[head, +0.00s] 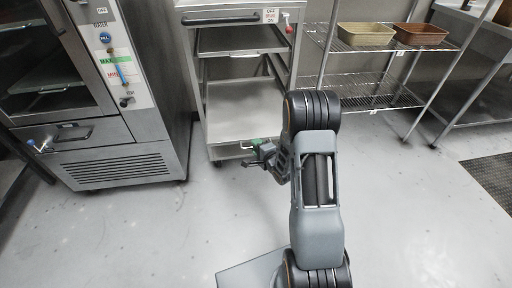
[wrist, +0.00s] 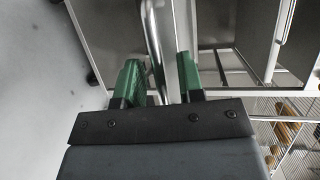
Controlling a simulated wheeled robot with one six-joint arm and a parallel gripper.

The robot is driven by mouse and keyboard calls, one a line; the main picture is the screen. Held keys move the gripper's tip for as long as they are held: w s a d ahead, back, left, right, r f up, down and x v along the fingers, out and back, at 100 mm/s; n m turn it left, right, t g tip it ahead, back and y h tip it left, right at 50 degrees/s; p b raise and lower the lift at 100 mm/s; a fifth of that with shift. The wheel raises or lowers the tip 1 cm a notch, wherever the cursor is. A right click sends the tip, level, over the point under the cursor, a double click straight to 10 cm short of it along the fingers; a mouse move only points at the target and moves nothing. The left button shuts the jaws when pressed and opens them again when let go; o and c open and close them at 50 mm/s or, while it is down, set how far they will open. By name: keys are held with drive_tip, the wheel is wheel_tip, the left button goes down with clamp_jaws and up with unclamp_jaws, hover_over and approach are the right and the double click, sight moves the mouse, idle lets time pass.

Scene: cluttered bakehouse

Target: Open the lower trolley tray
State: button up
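The steel trolley (head: 207,75) stands upright at the top centre of the head view. Its lower tray (head: 235,112) is a flat pale panel near the bottom, its front edge partly hidden by my arm. My gripper (head: 262,150) is low at the front of this tray, with its green fingertips small in the head view. In the wrist view my gripper (wrist: 160,80) has its green fingers apart, one on each side of a shiny curved metal bar (wrist: 155,30). The bar looks like a handle. A narrow gap shows beside the left finger, so no firm grip is visible.
A steel oven cabinet (head: 120,165) with a handle and coloured labels stands left of the trolley. A wire rack (head: 375,103) with a tan tin (head: 366,34) and a brown tin (head: 421,34) stands right. A dark floor mat (head: 492,178) lies far right. The front floor is clear.

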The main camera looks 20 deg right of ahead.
drive_tip(key=p+v, duration=0.4)
drive_tip(key=v, duration=0.9)
drive_tip(key=shift+s, duration=0.3)
drive_tip(key=shift+d, duration=0.1)
drive_tip(key=s+d+f+n+g+h+p, duration=0.25)
drive_tip(key=s+d+f+n+g, duration=0.2)
drive_tip(key=f+n+g, duration=0.35)
drive_tip(key=s+a+r+n+g+p, duration=0.1)
drive_tip(key=r+p, duration=0.6)
drive_tip(key=r, duration=1)
drive_tip(key=s+a+r+n+g+p, duration=0.1)
drive_tip(key=s+a+r+n+p, duration=0.2)
drive_tip(key=r, duration=1.4)
drive_tip(key=s+a+r+n+g+p, duration=0.2)
drive_tip(key=a+r+p, duration=0.8)
drive_tip(key=r, duration=0.7)
drive_tip(key=s+n+p, duration=0.1)
drive_tip(key=n+p, duration=0.1)
drive_tip(key=shift+r+n, duration=0.25)
drive_tip(key=shift+n, duration=0.15)
